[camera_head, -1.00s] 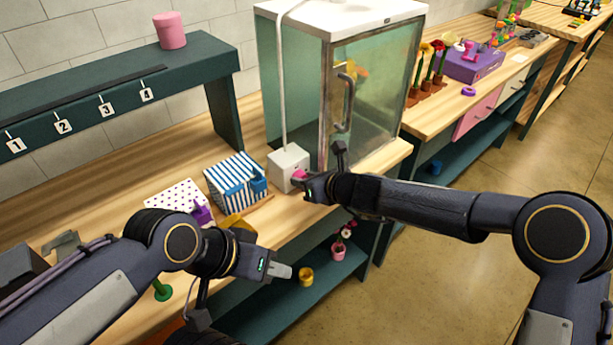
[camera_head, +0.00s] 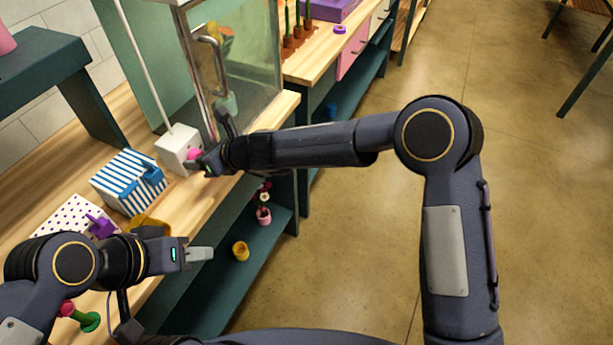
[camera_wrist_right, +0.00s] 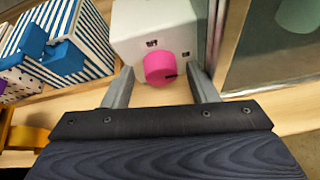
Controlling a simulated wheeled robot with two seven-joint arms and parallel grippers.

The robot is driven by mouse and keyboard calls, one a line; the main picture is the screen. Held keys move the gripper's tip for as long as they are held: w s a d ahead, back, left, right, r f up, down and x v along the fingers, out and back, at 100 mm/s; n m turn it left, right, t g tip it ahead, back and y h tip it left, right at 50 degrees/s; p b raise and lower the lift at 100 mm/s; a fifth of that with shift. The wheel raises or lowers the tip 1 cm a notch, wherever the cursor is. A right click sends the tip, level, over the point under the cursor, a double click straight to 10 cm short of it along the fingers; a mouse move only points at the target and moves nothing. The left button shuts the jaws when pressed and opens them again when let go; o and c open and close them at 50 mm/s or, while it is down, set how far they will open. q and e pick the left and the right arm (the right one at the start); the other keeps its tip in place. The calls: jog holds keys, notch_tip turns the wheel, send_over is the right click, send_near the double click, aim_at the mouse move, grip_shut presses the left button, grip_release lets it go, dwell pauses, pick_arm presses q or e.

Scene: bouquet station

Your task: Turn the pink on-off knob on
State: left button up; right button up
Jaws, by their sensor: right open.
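The pink knob (camera_wrist_right: 159,68) is on the front of a white box (camera_wrist_right: 150,22), with a dark mark at its right side. In the head view the pink knob (camera_head: 195,154) is partly hidden by my right gripper, and the white box (camera_head: 177,143) stands beside the glass cabinet. My right gripper (camera_wrist_right: 160,88) is open, with one finger on each side of the knob; I cannot tell if they touch it. It shows in the head view (camera_head: 205,160) too. My left gripper (camera_head: 200,254) is lower left, away from the knob; its jaw opening is unclear.
A glass cabinet (camera_head: 250,65) with a metal handle stands just right of the white box. A blue-striped box (camera_head: 125,185) and a dotted box (camera_head: 68,220) are to its left. A yellow pot (camera_head: 240,251) and a pink pot (camera_head: 264,216) sit on the lower shelf.

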jog(key=n+t+b, duration=0.2)
jog(key=b, duration=0.6)
jog(key=f+n+t+b, duration=0.1)
jog(key=n+t+b, duration=0.1)
jog(key=b, duration=0.6)
jog(key=s+n+t+b, duration=0.1)
jog(key=n+t+b, duration=0.1)
jog(key=b, duration=0.7)
jog(key=shift+a+f+n+t+h, duration=0.3)
jog(key=shift+n+h, duration=0.1)
jog(key=shift+n, duration=0.5)
jog(key=shift+s+d+r+p, duration=0.4)
jog(key=shift+s+d+r, duration=0.15)
jog(key=shift+r, duration=0.2)
jog(key=s+d+n+p, duration=0.1)
jog(key=s+d+n, duration=0.1)
jog(key=d, duration=0.7)
jog(key=s+d+r+n+g+p, duration=0.1)
jog(key=d+n, duration=0.3)
jog(key=d, duration=0.6)
jog(key=s+d+r+n+p, duration=0.1)
jog(key=s+d+n, duration=0.2)
jog(key=d, duration=0.6)
jog(key=shift+s+d+r+n, duration=0.15)
jog(key=shift+s+d+n, duration=0.15)
jog(key=shift+s+n, duration=0.15)
